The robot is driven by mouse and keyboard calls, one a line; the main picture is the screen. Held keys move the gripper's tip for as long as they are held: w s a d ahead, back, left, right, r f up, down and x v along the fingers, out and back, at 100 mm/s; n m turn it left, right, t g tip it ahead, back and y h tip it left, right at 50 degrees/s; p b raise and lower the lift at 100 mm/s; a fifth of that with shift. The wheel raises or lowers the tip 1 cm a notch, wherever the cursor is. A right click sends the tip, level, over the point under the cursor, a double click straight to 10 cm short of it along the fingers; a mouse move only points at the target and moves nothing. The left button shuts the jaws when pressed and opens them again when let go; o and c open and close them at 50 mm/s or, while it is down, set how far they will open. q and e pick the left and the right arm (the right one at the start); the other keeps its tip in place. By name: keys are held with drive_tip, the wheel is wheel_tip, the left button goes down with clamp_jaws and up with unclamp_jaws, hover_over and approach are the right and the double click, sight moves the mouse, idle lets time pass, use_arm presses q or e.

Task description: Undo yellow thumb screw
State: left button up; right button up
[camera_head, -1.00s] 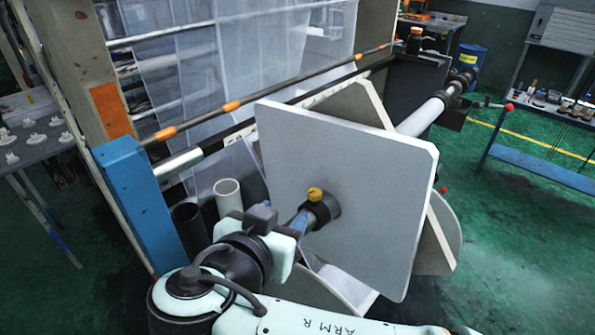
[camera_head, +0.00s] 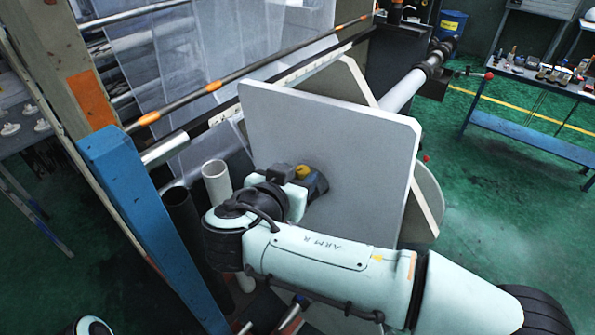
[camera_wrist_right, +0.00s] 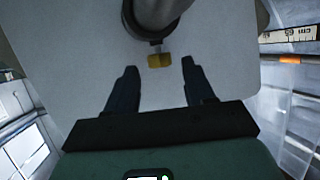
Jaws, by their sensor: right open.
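The yellow thumb screw (camera_head: 301,171) sits on the dark collar at the middle of the square grey plate (camera_head: 360,130). In the right wrist view the screw (camera_wrist_right: 160,60) shows just below the round dark collar (camera_wrist_right: 150,30), between the fingertip ends. My right gripper (camera_wrist_right: 159,67) is open, its two dark fingers spread to either side of the screw with a gap on both sides. In the head view my right wrist hides most of the fingers and part of the collar. My left gripper is not in view.
A blue post (camera_head: 135,205) stands left of my right arm, with a white tube (camera_head: 216,180) and a dark tube beside it. A long shaft (camera_head: 402,92) runs behind the plate. A blue bench (camera_head: 525,130) stands at the right, with open green floor before it.

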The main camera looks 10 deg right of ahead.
drive_tip(key=shift+w+d+f, duration=0.25)
drive_tip(key=shift+w+d, duration=0.1)
drive_tip(key=shift+w, duration=0.15)
